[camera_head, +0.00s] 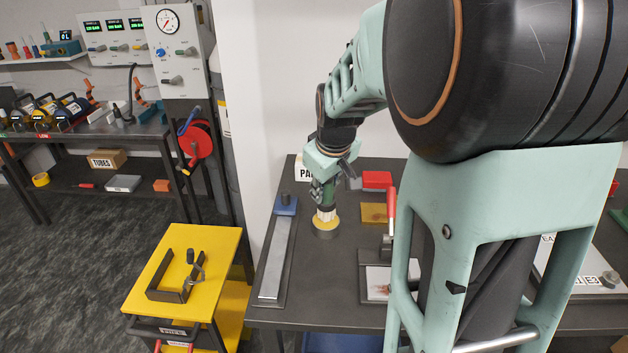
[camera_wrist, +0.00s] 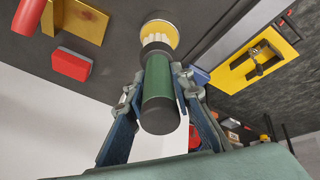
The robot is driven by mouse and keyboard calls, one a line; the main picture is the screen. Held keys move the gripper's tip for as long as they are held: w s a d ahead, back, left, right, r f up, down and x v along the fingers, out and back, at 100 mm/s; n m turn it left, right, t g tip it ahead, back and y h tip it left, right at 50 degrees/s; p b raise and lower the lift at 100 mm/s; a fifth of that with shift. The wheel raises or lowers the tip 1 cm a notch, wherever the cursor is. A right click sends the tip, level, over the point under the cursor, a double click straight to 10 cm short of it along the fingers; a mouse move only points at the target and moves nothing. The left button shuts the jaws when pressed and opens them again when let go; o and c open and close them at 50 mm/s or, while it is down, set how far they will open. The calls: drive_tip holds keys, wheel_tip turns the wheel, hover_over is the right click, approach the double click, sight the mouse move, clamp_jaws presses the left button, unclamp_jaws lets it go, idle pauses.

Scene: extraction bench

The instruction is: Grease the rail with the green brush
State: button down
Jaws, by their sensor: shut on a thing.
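My gripper (camera_head: 322,188) is shut on the green handle of the green brush (camera_wrist: 158,78), which also shows in the head view (camera_head: 328,199). The brush is about upright, with its pale bristles (camera_wrist: 155,39) pointing down. The bristle ends meet the yellow contents of a round dark pot (camera_head: 326,233); how deep they sit I cannot tell. The pot also shows in the wrist view (camera_wrist: 160,16). The rail (camera_head: 276,258) is a long grey metal bar on a dark base, left of the pot. A blue block (camera_head: 286,205) sits at its far end.
Right of the pot are a yellow-brown plate (camera_head: 374,213), a red block (camera_head: 377,180) and a red-handled clamp (camera_head: 390,218). A yellow cart (camera_head: 222,256) with a dark bracket stands left of the bench. My arm hides much of the bench's right side.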

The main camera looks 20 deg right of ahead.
drive_tip(key=shift+f+b, duration=0.6)
idle(1.8)
drive_tip(key=shift+r+p, duration=2.4)
drive_tip(key=shift+r, duration=1.2)
